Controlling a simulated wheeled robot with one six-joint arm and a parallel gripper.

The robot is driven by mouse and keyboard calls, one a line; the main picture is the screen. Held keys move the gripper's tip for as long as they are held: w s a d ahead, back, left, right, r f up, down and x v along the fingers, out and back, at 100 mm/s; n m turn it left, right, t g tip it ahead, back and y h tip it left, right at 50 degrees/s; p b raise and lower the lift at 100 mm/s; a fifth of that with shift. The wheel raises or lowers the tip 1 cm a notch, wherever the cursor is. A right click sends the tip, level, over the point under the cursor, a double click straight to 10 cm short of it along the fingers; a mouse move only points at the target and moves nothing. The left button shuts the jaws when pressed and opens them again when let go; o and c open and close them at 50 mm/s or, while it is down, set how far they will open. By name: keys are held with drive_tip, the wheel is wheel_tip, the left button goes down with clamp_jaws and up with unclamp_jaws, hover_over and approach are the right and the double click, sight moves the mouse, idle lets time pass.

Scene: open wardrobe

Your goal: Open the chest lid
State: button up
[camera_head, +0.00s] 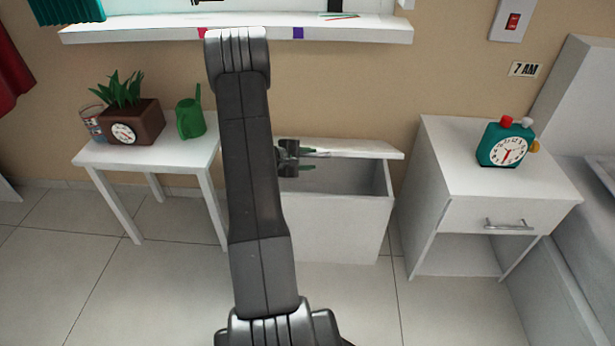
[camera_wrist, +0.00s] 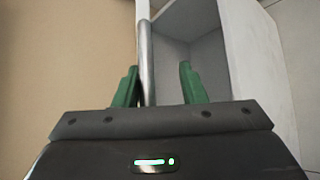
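The white chest (camera_head: 335,225) stands against the wall between a small table and a nightstand. Its lid (camera_head: 370,148) is raised and seen nearly edge-on, and the grey inside of the chest shows below it. My gripper (camera_head: 311,159) is at the lid's front side, over the opening. In the wrist view, its green fingers (camera_wrist: 158,82) are apart. A metal handle bar (camera_wrist: 147,62) runs between them, close to or against the left finger; contact is unclear. The chest also shows in the wrist view (camera_wrist: 245,45). My arm hides the chest's left part in the head view.
A white table (camera_head: 150,155) at left holds a potted plant with a clock (camera_head: 135,120) and a green watering can (camera_head: 190,115). A nightstand (camera_head: 470,180) with an alarm clock (camera_head: 505,145) stands close at right. A windowsill (camera_head: 340,32) juts out above. Floor in front is clear.

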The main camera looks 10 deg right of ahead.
drive_tip(key=shift+s+a+f+m+b, duration=0.1)
drive_tip(key=shift+s+f+b, duration=0.15)
drive_tip(key=shift+f, duration=0.15)
drive_tip(key=shift+s+f+m+b, duration=0.1)
drive_tip(key=shift+f+b, duration=0.15)
drive_tip(key=shift+f, duration=0.15)
drive_tip(key=shift+s+a+f+m+b, duration=0.1)
drive_tip(key=shift+s+f+b, duration=0.15)
drive_tip(key=shift+f, duration=0.15)
drive_tip(key=f+v, duration=0.1)
drive_tip(key=v, duration=1.4)
drive_tip(key=shift+s+a+r+p, duration=0.2)
drive_tip(key=shift+s+a+p, duration=0.1)
drive_tip(key=shift+s+a, duration=0.15)
drive_tip(key=shift+f+b, duration=0.1)
drive_tip(key=shift+b, duration=0.25)
drive_tip(key=shift+d, duration=0.1)
idle(0.5)
